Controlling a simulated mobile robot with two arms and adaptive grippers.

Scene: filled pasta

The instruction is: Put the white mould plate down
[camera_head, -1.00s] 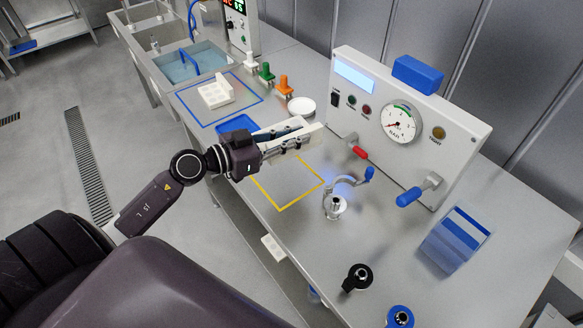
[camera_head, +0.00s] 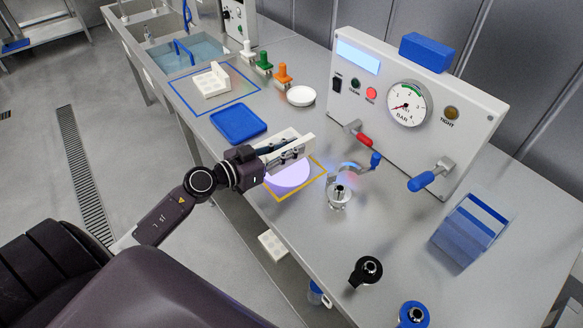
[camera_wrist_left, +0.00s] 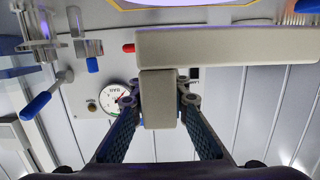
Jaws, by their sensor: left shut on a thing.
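My left gripper (camera_head: 272,160) is shut on the white mould plate (camera_head: 296,147). In the head view it holds the plate above the yellow-outlined square (camera_head: 313,179) on the bench, and the plate hides the far part of the outline. In the left wrist view the plate (camera_wrist_left: 230,46) shows as a long pale slab. Its block-like grip part (camera_wrist_left: 158,105) is between the two fingers. A bright lilac round patch (camera_head: 288,175) lies inside the yellow outline below the plate. My right gripper is not in view.
A blue tray (camera_head: 238,138) and another white mould piece (camera_head: 211,82) in a blue outline (camera_head: 185,105) lie farther back. A metal fitting with a blue-ended handle (camera_head: 339,193) stands right of the yellow square. The gauge panel (camera_head: 455,105) is behind.

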